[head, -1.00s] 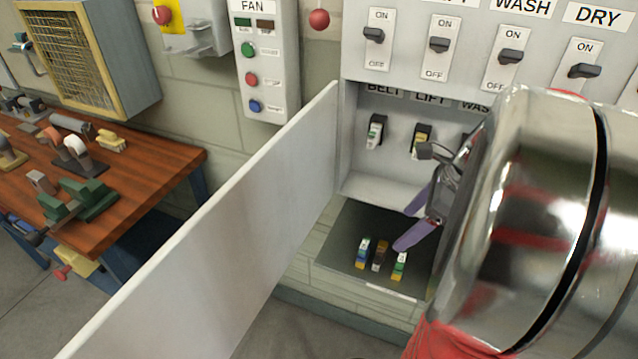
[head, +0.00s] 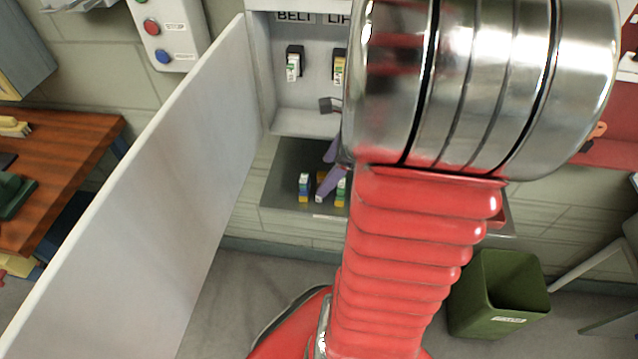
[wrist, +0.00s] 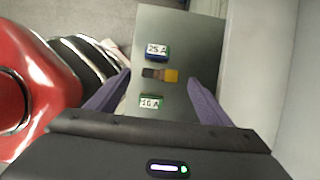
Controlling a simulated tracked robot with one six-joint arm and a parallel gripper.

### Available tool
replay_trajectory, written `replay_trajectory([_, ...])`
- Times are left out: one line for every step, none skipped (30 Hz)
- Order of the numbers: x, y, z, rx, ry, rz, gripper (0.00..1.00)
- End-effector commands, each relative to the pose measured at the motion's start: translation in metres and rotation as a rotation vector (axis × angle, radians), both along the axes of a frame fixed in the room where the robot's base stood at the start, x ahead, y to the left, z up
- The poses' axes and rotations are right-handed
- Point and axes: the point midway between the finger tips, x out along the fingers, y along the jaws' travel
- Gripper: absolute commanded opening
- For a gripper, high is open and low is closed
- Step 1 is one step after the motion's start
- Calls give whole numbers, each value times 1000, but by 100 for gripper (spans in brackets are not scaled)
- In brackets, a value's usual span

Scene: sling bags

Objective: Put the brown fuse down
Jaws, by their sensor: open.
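The brown fuse (wrist: 151,73), with a yellow end, sits on a grey shelf (wrist: 178,28) in the wrist view, between the other two fuses. In the head view the brown fuse (head: 321,176) is partly hidden by my gripper (head: 332,168). My gripper (wrist: 159,77) is open, its purple fingers spread to either side of the brown fuse in the picture. No contact with the fuse shows; the exact height above it is hard to tell. A blue fuse (wrist: 157,48) marked 25 A and a green fuse (wrist: 150,100) marked 16 A sit beside it.
An open white cabinet door (head: 150,190) stands left of the shelf. Fuses sit in the cabinet slots under BELT (head: 293,66) and LIFT (head: 339,68). A green bin (head: 497,295) stands on the floor at right. A wooden bench (head: 60,160) is at far left.

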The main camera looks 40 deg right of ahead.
Motion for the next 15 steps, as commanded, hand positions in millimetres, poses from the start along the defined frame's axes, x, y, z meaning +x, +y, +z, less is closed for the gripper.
replay_trajectory([1, 1, -4, 1, 1, -1, 73])
replay_trajectory([1, 2, -6, 1, 1, -1, 73])
replay_trajectory([2, 2, -7, 1, 1, -1, 73])
replay_trajectory([2, 2, -7, 0, 0, -1, 73])
replay_trajectory([2, 2, -8, 1, 0, -2, 73])
replay_trajectory([2, 2, -8, 0, 0, -2, 73])
replay_trajectory([2, 2, -7, 0, 0, -2, 73])
replay_trajectory([2, 1, -7, 0, 0, -2, 73])
replay_trajectory([2, 1, -7, 0, 0, -2, 73])
replay_trajectory([2, 1, -7, 0, 0, -2, 73])
replay_trajectory([2, 1, -7, 0, 0, -2, 73])
replay_trajectory([2, 2, -7, 0, 0, -2, 73])
replay_trajectory([2, 2, -8, 0, 0, -2, 73])
replay_trajectory([2, 2, -9, 1, 0, -2, 73])
replay_trajectory([3, 2, -11, 1, 0, -2, 73])
